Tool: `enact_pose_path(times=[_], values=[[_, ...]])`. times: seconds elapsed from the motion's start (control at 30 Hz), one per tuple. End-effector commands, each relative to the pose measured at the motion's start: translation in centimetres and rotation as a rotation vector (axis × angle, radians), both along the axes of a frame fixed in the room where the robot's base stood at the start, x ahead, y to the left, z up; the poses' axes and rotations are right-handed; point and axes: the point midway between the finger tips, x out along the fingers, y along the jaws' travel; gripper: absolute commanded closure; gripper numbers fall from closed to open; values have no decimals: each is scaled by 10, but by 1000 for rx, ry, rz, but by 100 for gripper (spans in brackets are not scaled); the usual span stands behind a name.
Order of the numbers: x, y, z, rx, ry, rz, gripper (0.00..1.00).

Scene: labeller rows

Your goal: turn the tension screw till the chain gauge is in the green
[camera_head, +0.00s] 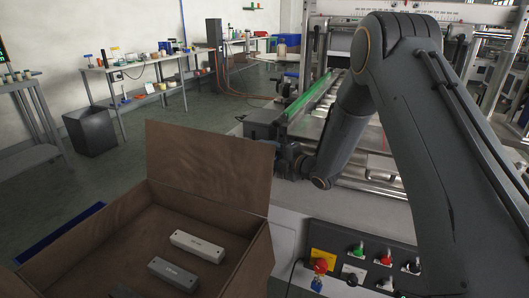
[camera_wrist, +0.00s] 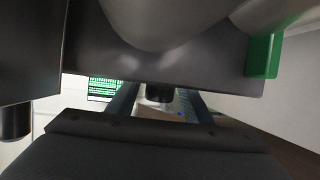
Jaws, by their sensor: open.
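My gripper (camera_wrist: 160,104) is open in the wrist view, its two fingers pointing away from the camera. A short dark round knob (camera_wrist: 158,92) hangs below a dark machine body and shows between the fingers; it may be the tension screw, but I cannot tell for sure. I cannot see whether the fingers touch it. In the head view my gripper (camera_head: 287,160) is at the near left end of the machine, below the green rail, and partly hidden by my arm and the box flap. I cannot make out the chain gauge in either view.
An open cardboard box (camera_head: 208,165) with two labelled blocks stands at the front left. A control panel (camera_head: 365,262) with a red knob and several buttons is below the machine. The long green rail (camera_head: 312,97) runs along the machine. A dark bin (camera_head: 90,131) stands on open floor.

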Motion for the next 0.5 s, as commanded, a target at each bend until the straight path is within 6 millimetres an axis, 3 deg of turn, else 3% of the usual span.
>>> enact_pose_path(times=[0.4, 0.5], values=[[8, 8, -1, 1, 0, -1, 54], [8, 8, -1, 1, 0, -1, 68]])
